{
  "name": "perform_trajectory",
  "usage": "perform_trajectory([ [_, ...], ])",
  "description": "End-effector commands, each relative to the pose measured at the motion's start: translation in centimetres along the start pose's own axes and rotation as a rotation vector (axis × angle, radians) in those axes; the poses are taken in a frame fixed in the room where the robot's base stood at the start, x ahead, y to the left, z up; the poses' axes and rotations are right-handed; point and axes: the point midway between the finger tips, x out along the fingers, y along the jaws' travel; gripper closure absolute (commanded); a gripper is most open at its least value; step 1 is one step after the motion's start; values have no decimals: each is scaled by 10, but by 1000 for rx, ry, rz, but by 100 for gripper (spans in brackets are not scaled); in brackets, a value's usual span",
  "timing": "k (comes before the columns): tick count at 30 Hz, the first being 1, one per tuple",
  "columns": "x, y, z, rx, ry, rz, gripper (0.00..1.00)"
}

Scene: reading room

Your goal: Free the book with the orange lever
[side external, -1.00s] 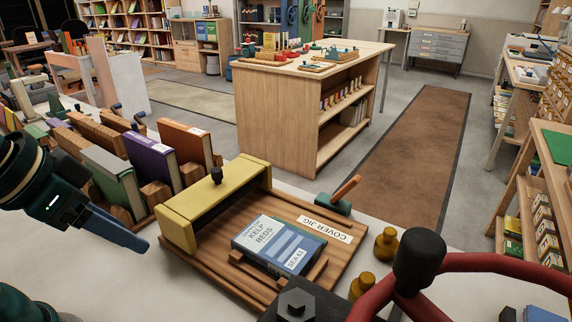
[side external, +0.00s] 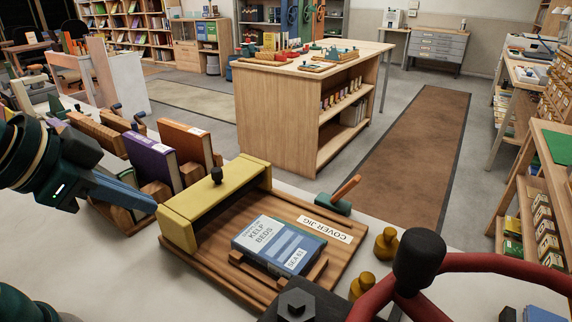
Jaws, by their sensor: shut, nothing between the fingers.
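The blue book (side external: 278,246), labelled Kelp Beds, lies flat on the wooden cover jig (side external: 322,273) between wooden rails. The orange lever (side external: 346,188) sits on a dark green block at the jig's far right corner and slants up to the right. A yellow bar with a black knob (side external: 217,203) spans the jig's left side, left of the book. My gripper (side external: 152,204) is shut and empty, its blue fingers pointing right, with the tips at the yellow bar's left end. I cannot tell whether they touch it.
Brass knobs (side external: 385,244) stand right of the jig. A red wheel (side external: 480,264) with a black handle fills the front right.

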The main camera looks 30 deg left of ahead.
Motion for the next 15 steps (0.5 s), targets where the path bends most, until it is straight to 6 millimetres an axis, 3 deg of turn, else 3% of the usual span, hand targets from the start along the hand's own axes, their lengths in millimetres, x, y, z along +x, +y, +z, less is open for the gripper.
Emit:
perform_trajectory([
  [6, 4, -18, -84, 417, 281, -125, 100],
  [15, 25, -21, -177, 947, 511, -375, 100],
])
